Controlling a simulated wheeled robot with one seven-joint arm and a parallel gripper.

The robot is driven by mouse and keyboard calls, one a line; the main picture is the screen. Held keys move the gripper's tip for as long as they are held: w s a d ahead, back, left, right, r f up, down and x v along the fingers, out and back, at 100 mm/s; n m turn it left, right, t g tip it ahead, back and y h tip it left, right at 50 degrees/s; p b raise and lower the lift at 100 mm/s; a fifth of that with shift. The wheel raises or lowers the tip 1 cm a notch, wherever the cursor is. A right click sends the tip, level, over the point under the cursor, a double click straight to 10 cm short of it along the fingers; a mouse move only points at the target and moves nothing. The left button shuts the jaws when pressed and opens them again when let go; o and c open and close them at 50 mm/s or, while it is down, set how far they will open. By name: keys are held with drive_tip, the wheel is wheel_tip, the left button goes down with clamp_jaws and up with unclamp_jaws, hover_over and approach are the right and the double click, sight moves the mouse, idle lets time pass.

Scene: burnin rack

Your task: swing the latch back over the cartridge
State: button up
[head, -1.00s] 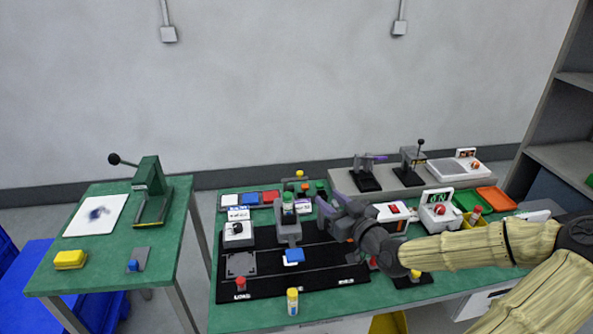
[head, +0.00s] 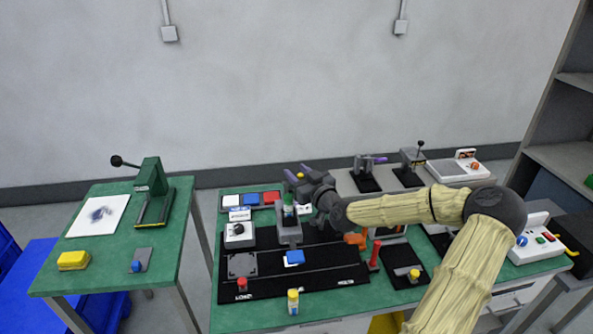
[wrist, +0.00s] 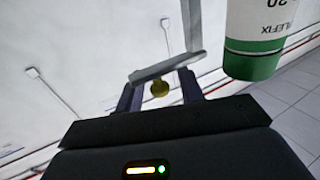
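The cartridge is a white and green cylinder (wrist: 255,40) with printed lettering, at the upper right of the wrist view. The latch is a grey bent bar (wrist: 168,66) with a small yellow knob (wrist: 160,89), left of the cartridge in the wrist view. My gripper (head: 296,177) is beside and above the holder. In the wrist view its fingers (wrist: 158,92) are apart, one on each side of the knob, with gaps showing.
A black mat with a blue block (head: 294,257) and a red-capped item (head: 241,284) lies in front of the holder. A yellow-capped bottle (head: 293,302) stands at the front edge. A white box with a knob (head: 238,234) is left of the holder.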

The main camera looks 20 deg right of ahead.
drive_tip(key=shift+w, duration=0.45)
clamp_jaws()
